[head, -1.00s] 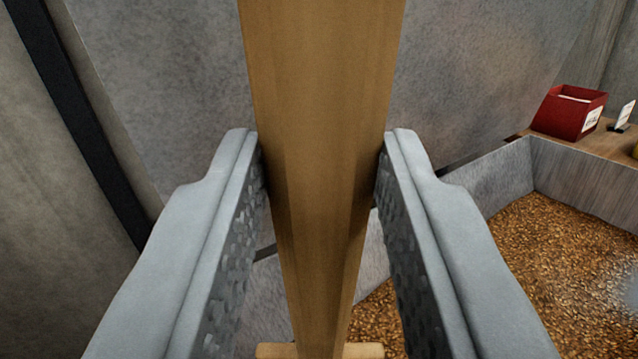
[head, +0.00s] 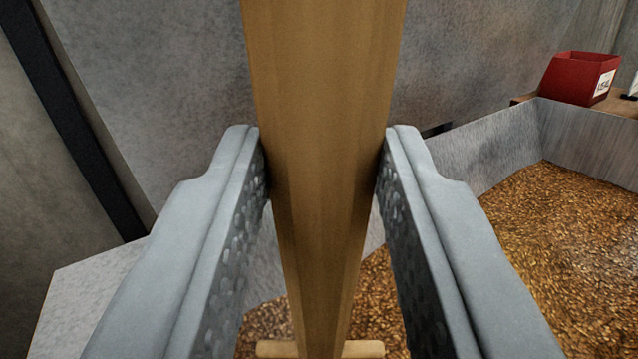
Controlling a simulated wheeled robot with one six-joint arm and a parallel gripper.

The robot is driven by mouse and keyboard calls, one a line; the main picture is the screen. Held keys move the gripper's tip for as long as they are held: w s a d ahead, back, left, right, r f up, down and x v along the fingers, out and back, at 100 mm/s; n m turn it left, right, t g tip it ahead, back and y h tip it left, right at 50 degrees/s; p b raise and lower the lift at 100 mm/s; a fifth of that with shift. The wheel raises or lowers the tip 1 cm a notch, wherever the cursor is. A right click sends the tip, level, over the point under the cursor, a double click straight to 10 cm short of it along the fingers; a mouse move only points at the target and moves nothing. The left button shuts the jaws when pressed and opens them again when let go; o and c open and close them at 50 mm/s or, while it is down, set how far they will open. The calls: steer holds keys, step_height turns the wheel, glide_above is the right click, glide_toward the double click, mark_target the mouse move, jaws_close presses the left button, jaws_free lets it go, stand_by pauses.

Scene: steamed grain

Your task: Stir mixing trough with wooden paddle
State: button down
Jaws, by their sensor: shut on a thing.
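The wooden paddle (head: 320,120) is a long light-brown shaft running from the top to the bottom of the head view. My gripper (head: 320,165) is shut on the shaft, with one grey finger pressed to each side. A short wooden crosspiece (head: 362,348) shows at the paddle's lower end, at the picture's bottom edge. The mixing trough (head: 490,150) has grey metal walls and holds brown grain (head: 560,230). The paddle's lower end is over the grain area; I cannot tell whether it touches the grain. My fingers hide part of the trough.
A red open box (head: 578,78) with a white label stands on a wooden surface (head: 618,103) behind the trough's far right corner. A grey wall (head: 170,80) rises behind, with a dark vertical strip (head: 75,120) at the left.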

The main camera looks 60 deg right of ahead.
steer(key=s+d, duration=0.9)
steer(key=d, duration=0.5)
steer(key=s+d, duration=1)
steer(key=d, duration=0.4)
steer(key=s+d, duration=0.9)
steer(key=d, duration=0.4)
step_height(320, 180, up, 22)
steer(key=w+a, duration=0.1)
steer(key=shift+w+a+r, duration=0.15)
steer(key=shift+a+r, duration=0.1)
steer(key=shift+a, duration=0.05)
stand_by(1.7)
